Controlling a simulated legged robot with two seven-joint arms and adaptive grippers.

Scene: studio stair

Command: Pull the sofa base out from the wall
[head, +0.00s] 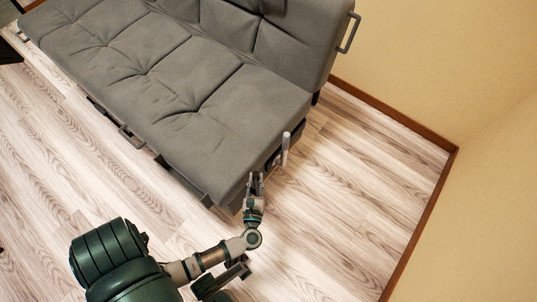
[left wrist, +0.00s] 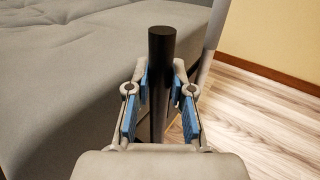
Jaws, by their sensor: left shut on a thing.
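The grey sofa (head: 180,90) stands at the upper left, its padded seat in front of a raised backrest. Its dark base (head: 182,178) shows as a low strip under the front edge of the seat. My left gripper (head: 257,180) is at the seat's near right corner. In the left wrist view the same gripper (left wrist: 157,100) is shut on an upright black post (left wrist: 161,75), with blue pads on both sides of it. How the post joins the base is hidden. My right gripper is not in view.
A pale upright bar (head: 285,150) stands just right of my left gripper, at the sofa's side. A grey handle (head: 349,33) sits on the backrest's side. Yellow walls with brown skirting (head: 420,230) meet at the right. The wooden floor (head: 335,210) between is clear.

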